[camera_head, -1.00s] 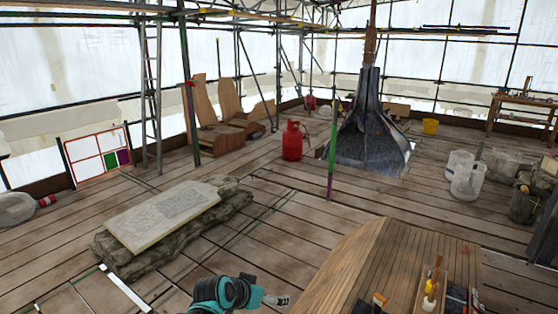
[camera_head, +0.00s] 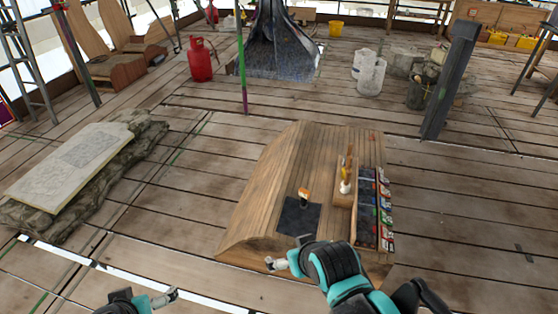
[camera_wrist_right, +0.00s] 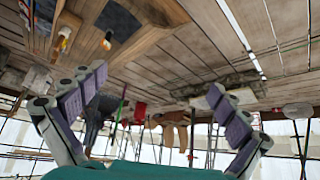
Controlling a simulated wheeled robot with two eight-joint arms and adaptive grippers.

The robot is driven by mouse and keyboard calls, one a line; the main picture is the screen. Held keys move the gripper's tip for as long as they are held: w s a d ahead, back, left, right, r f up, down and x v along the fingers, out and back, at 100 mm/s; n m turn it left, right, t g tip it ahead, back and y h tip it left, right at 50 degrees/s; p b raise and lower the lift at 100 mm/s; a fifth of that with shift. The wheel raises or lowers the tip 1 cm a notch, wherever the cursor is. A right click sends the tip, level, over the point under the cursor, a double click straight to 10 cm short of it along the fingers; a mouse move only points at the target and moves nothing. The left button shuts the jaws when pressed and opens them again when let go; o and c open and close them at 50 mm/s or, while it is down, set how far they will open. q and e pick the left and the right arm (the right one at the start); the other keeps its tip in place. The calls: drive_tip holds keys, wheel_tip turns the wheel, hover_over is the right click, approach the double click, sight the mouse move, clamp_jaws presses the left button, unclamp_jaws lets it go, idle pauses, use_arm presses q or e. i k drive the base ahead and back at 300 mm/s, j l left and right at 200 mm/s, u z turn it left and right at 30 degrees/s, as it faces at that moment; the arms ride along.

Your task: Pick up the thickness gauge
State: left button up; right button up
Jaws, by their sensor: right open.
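I cannot pick out the thickness gauge for certain among the small tools on the wooden bench (camera_head: 262,190). A small brush-like tool with an orange-brown top (camera_head: 304,194) stands at a dark square mat (camera_head: 290,218); it also shows in the wrist view (camera_wrist_right: 107,41). A narrow wooden tray (camera_head: 342,191) holds a yellow-and-white tool (camera_head: 345,182). My right gripper (camera_head: 286,252) is open and empty near the bench's front edge, with its fingers spread in the wrist view (camera_wrist_right: 157,84). My left gripper (camera_head: 168,297) is low at the left; its opening is too small to judge.
A rack of dark and coloured items (camera_head: 368,208) lines the bench's right side. A carved slab (camera_head: 72,155) lies on sacking at left. A red gas cylinder (camera_head: 201,60), a dark post (camera_head: 450,80) and white buckets (camera_head: 368,72) stand beyond. The plank floor right of the bench is mostly clear.

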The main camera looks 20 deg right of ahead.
sight(305, 194)
drive_tip(key=i+l, duration=0.15)
drive_tip(key=i, duration=0.25)
drive_tip(key=i+l, duration=0.2)
drive_tip(key=i, duration=0.15)
drive_tip(key=i+l, duration=0.15)
drive_tip(key=i, duration=0.25)
drive_tip(key=l+z, duration=0.05)
